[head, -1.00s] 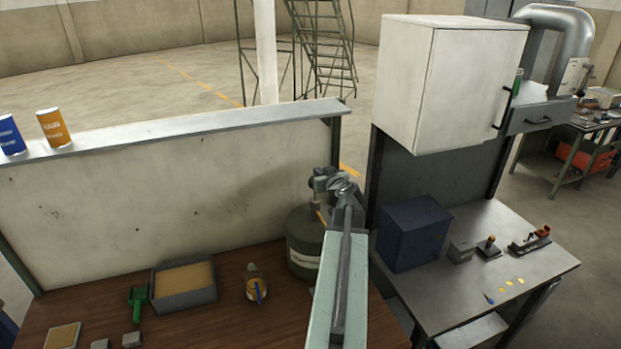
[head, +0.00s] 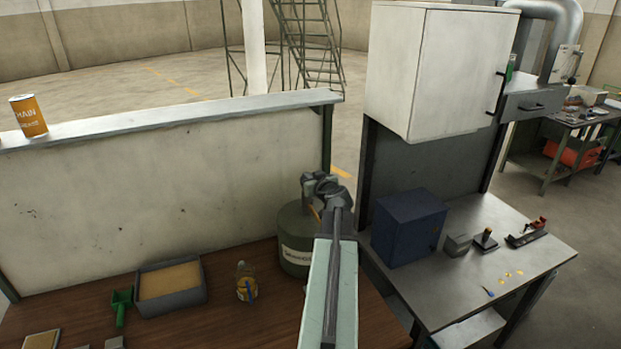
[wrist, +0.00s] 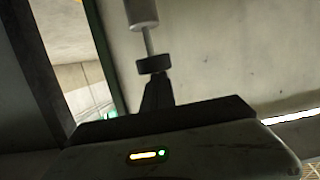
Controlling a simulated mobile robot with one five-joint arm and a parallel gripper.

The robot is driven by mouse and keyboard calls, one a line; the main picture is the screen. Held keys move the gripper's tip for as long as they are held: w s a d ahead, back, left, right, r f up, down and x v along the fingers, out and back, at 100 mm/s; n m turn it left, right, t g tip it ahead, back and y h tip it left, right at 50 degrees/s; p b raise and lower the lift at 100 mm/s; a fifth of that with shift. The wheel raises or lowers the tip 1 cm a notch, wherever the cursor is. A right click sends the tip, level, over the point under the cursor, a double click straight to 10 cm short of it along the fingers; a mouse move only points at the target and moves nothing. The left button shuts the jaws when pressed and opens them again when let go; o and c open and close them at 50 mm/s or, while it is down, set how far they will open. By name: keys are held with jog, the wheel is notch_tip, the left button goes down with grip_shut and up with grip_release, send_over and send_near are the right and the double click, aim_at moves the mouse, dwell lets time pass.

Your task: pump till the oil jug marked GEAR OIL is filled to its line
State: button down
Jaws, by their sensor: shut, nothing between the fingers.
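The oil jug (head: 246,285) is a small amber container with a blue part, standing on the brown bench; I cannot read its marking or see its fill line. A green drum (head: 297,240) with a pale label, mostly unreadable, stands behind and right of it. My gripper (head: 318,184) is over the drum's top and hides the fittings there. In the wrist view my shut, empty gripper (wrist: 155,85) points at a black knob (wrist: 154,64) on a thin rod that runs into a grey cylinder (wrist: 142,12). I cannot tell whether the fingers touch the knob.
A grey tray (head: 171,297) and a green scoop (head: 122,305) lie left of the jug. An orange can (head: 29,116) stands on the ledge (head: 170,117). A blue box (head: 409,228) and a white cabinet (head: 436,72) are at right.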

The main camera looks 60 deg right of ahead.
notch_tip(320, 180, down, 3)
jog(key=shift+f+b, duration=0.2)
jog(key=shift+b, duration=0.8)
jog(key=shift+s+a+r, duration=0.1)
jog(key=shift+r, duration=0.15)
jog(key=shift+f, duration=0.1)
